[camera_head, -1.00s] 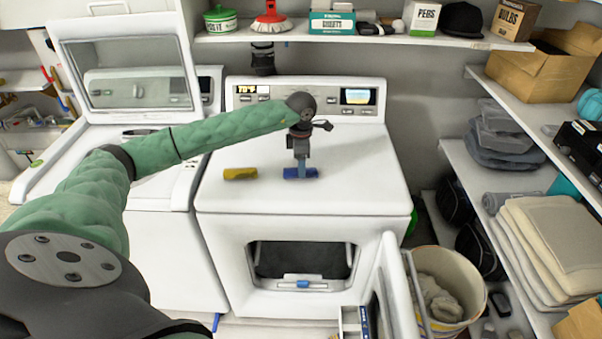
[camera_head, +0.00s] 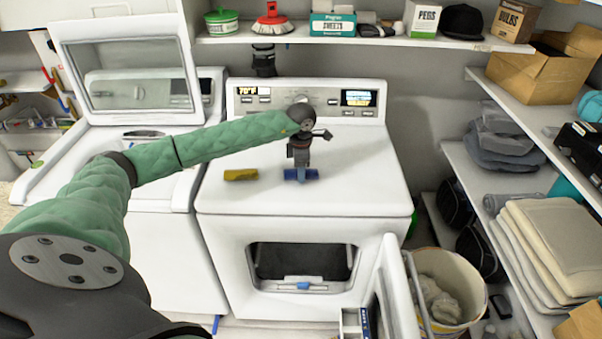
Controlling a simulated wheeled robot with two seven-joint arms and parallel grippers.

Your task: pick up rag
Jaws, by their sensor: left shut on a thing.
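A rolled blue rag (camera_head: 313,174) lies on top of the white dryer (camera_head: 340,205), near the middle. A rolled yellow rag (camera_head: 241,174) lies to its left on the same top. My left gripper (camera_head: 301,175) reaches in from the left over the dryer and points down. Its fingers are shut on the blue rag, and parts of the rag show on both sides of them. I cannot tell whether the rag is clear of the surface. My right gripper is not in view.
The dryer's front door (camera_head: 388,285) hangs open. A bucket (camera_head: 447,290) with cloth stands to its right. The washer's lid (camera_head: 128,75) is raised at left. Shelves (camera_head: 470,165) with folded cloths line the right side. The dryer top around the rags is clear.

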